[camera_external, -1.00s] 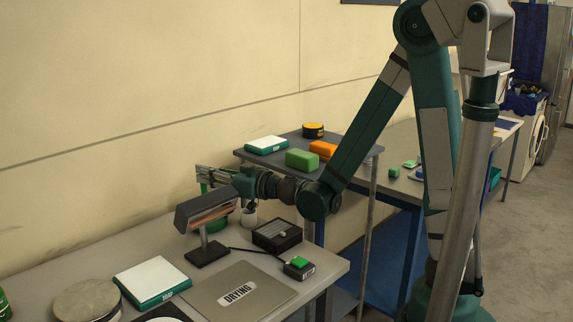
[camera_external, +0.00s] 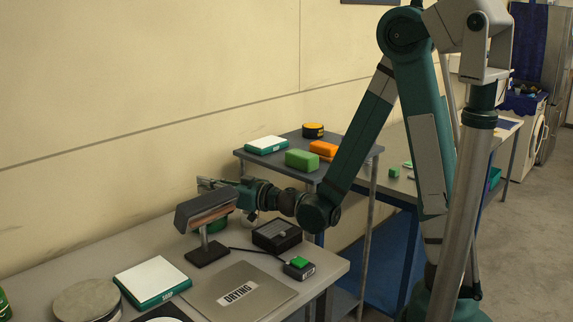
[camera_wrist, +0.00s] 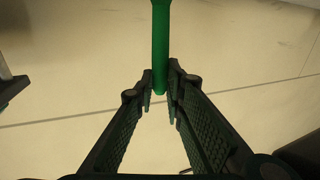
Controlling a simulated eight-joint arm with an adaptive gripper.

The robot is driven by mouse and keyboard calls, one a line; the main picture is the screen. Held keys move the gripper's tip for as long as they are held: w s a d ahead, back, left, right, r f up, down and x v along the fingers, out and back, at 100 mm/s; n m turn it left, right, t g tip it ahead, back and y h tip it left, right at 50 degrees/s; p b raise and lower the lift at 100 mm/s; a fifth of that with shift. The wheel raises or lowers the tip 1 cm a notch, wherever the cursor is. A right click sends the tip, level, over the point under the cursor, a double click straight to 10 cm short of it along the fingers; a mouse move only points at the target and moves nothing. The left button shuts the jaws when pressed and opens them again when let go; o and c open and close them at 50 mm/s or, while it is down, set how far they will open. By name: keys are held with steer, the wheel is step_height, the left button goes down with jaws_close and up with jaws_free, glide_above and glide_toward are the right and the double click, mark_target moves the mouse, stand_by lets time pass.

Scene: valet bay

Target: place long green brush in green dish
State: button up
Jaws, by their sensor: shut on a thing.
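My gripper (camera_external: 212,185) is above the back of the near table, behind the lamp-like stand, and partly hidden by it in the external view. In the wrist view my gripper (camera_wrist: 160,85) is shut on the end of a long green brush (camera_wrist: 160,40). The brush runs up out of the top of that picture, so its far end is hidden. A green rounded thing (camera_external: 218,225), likely the green dish, sits low behind the stand under my gripper. It is mostly hidden, so its inside cannot be seen.
The dark stand with the tilted head (camera_external: 207,208) is close in front of my gripper. A black box (camera_external: 277,236), a grey "DRYING" plate (camera_external: 260,280), a green-button box (camera_external: 299,268) and a white-topped scale (camera_external: 152,281) are on the table. The wall is close behind.

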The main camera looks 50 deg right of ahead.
steer(key=shift+f, duration=0.2)
steer(key=o, duration=0.8)
steer(key=shift+r, duration=0.3)
steer(key=p+v, duration=0.1)
steer(key=v, duration=1.1)
